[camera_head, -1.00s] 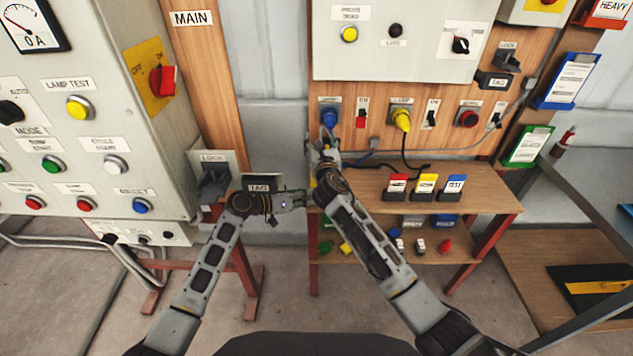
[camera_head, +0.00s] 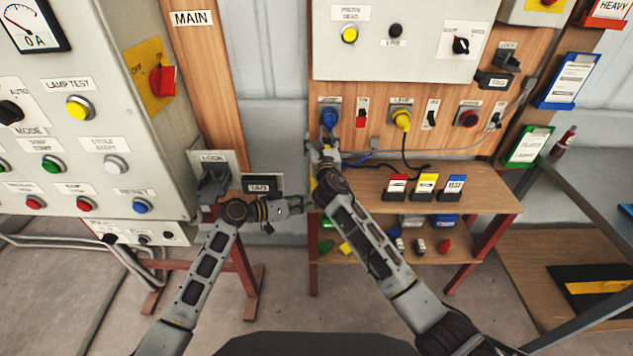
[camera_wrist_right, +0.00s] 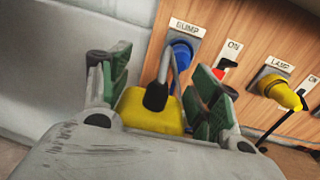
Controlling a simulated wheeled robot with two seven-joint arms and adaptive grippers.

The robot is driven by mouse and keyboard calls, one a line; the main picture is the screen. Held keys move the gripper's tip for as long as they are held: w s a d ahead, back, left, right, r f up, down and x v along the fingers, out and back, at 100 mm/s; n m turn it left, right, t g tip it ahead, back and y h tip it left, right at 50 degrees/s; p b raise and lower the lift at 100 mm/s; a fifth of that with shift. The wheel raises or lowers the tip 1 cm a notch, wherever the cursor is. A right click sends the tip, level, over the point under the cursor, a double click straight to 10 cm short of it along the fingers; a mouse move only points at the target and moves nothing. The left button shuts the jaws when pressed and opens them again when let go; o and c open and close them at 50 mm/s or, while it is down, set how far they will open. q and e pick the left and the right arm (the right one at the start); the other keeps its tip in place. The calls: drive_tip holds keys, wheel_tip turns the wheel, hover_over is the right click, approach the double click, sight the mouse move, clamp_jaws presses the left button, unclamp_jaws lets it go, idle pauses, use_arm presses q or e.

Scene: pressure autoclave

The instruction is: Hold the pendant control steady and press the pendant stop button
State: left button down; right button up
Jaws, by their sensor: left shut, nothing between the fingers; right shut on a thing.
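The yellow pendant control (camera_wrist_right: 152,112) is between the fingers of my right gripper (camera_wrist_right: 160,92) in the right wrist view, with a dark cable end on top. My right gripper (camera_head: 325,142) is shut on it in front of the panel's lower left, below the blue plug (camera_head: 329,118). In the head view the pendant is mostly hidden by my right arm; only a yellow sliver shows. My left gripper (camera_head: 301,204) is shut and empty, pointing right, close to the pendant's left side. I cannot tell whether it touches. The pendant stop button is not visible.
The wooden panel carries a yellow plug (camera_head: 401,118) and switches. A wooden shelf (camera_head: 490,190) with red, yellow and blue tags is right of my grippers. A grey control cabinet (camera_head: 95,150) stands left. A dark tagged block (camera_head: 262,185) is just above my left gripper.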

drive_tip(key=o, duration=1.4)
drive_tip(key=shift+s, duration=0.15)
drive_tip(key=shift+s+d, duration=0.25)
drive_tip(key=shift+s, duration=1.7)
drive_tip(key=shift+s+d, duration=0.2)
drive_tip(key=shift+s, duration=1.7)
drive_tip(key=shift+s+d, duration=0.25)
drive_tip(key=shift+s, duration=1.7)
